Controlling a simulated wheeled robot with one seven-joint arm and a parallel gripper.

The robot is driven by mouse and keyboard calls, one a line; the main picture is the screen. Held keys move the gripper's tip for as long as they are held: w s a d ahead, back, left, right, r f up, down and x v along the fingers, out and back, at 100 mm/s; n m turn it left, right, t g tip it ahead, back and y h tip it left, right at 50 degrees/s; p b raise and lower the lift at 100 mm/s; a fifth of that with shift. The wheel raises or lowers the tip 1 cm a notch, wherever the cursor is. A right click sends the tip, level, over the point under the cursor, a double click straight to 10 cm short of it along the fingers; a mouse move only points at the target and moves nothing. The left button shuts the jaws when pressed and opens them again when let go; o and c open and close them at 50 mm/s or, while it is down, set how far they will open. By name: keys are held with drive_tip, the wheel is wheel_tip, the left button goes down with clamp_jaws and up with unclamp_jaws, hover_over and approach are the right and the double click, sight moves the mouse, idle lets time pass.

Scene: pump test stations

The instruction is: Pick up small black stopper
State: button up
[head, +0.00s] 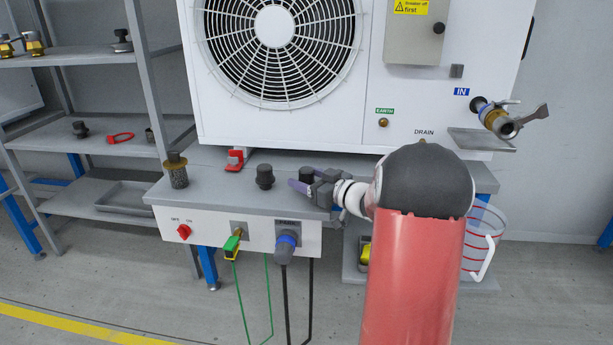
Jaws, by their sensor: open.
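Two black stoppers stand on the grey bench top. One black stopper (264,177), with a wider base, stands left of my gripper. The other, smaller-looking black stopper (306,172) is right at my gripper's fingers and is partly hidden by them. My gripper (302,181) reaches in from the right, low over the bench, with its purple fingers apart. I cannot tell whether the fingers touch the stopper or are just in front of it.
A brass-and-mesh filter (176,170) stands at the bench's left. A red clamp (236,158) sits under the white fan unit (375,110), which rises behind. Another black fitting (80,129) and a red ring (120,137) lie on the left shelf. A clear jug (482,240) stands at right.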

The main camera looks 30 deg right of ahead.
drive_tip(key=shift+w+a, duration=0.15)
drive_tip(key=shift+w, duration=0.05)
drive_tip(key=c, duration=0.9)
drive_tip(key=shift+b, duration=0.3)
